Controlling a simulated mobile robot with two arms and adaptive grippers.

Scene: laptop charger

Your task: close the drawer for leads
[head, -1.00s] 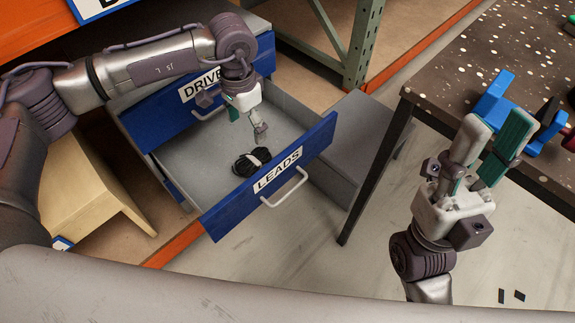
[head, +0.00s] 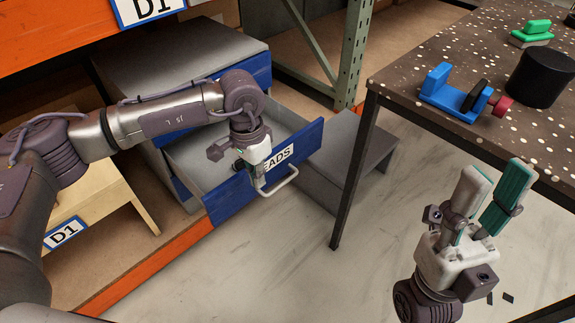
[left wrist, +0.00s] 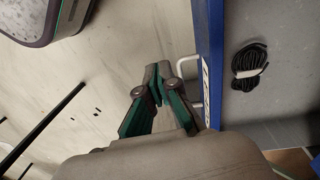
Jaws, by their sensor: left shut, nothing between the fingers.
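The leads drawer (head: 228,202) has a blue front with a partly covered "LEADS" label and stands open from the grey cabinet. Its pale bar handle (head: 284,181) is on the front. My left gripper (head: 258,184) is shut and empty, outside the drawer front and close to the handle. In the left wrist view its fingertips (left wrist: 157,82) are just beside the handle (left wrist: 184,68); I cannot tell whether they touch. A coiled black cable (left wrist: 248,66) lies in the drawer. My right gripper (head: 490,183) is open and empty, in front of the dark table.
The speckled dark table (head: 410,75) at the right holds a blue clamp-like item (head: 445,92), a black cylinder (head: 541,78) and a green item (head: 533,33). Its leg (head: 355,175) stands right of the drawer. Floor in front of the drawer is clear.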

